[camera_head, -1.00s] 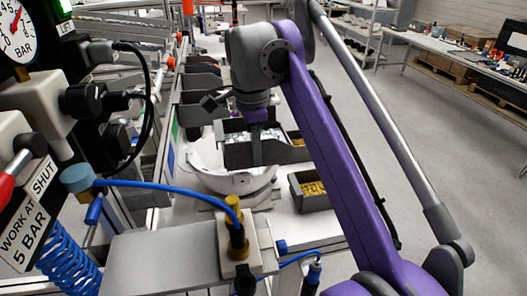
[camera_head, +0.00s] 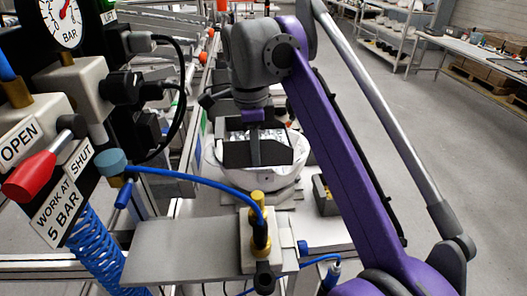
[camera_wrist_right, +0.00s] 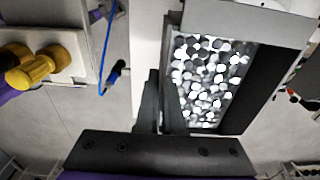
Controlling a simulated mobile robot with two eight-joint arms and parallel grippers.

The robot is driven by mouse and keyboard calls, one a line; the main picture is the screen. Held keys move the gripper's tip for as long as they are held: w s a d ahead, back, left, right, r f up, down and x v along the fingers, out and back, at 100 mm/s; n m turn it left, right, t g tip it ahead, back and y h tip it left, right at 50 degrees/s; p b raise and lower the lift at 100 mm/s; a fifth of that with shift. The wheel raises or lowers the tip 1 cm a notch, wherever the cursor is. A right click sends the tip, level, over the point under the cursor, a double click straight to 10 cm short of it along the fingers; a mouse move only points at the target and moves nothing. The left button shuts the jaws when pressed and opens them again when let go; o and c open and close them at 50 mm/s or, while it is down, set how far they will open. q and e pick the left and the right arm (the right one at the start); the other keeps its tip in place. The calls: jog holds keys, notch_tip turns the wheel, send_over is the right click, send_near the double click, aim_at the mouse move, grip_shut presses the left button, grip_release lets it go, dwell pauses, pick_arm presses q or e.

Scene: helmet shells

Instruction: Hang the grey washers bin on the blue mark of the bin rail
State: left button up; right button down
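The grey washers bin (camera_head: 278,155) is a dark open box with shiny grey washers inside. It shows over the round white shell (camera_head: 292,178) in the head view; whether it touches the shell I cannot tell. My right gripper (camera_head: 254,148) is shut on the bin's near wall. In the right wrist view, the fingers (camera_wrist_right: 160,112) pinch the wall of the bin (camera_wrist_right: 240,97), and washers fill its floor. My left gripper is not in view. I cannot make out the bin rail or its blue mark clearly.
A pressure panel with a red-handled valve (camera_head: 35,177) and a blue hose (camera_head: 190,178) stands at the left. A yellow-topped fitting (camera_head: 258,205) stands on a grey plate in front. Another dark bin (camera_head: 325,197) is partly behind my purple arm.

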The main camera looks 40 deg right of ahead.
aim_at(230, 162)
jog(key=shift+w+a, duration=0.5)
jog(key=shift+a, duration=0.3)
jog(key=shift+w+a, duration=0.45)
jog(key=shift+a, duration=0.35)
jog(key=shift+w+a, duration=0.5)
jog(key=shift+a, duration=0.3)
jog(key=shift+f+b, duration=0.6)
jog(key=shift+f, duration=0.5)
jog(key=c, duration=1)
grip_release()
jog(key=shift+o, duration=0.2)
jog(key=shift+r, duration=0.1)
notch_tip(230, 162, up, 11)
jog(key=p, duration=0.4)
jog(key=shift+w+a+f, duration=0.15)
jog(key=shift+f, duration=0.05)
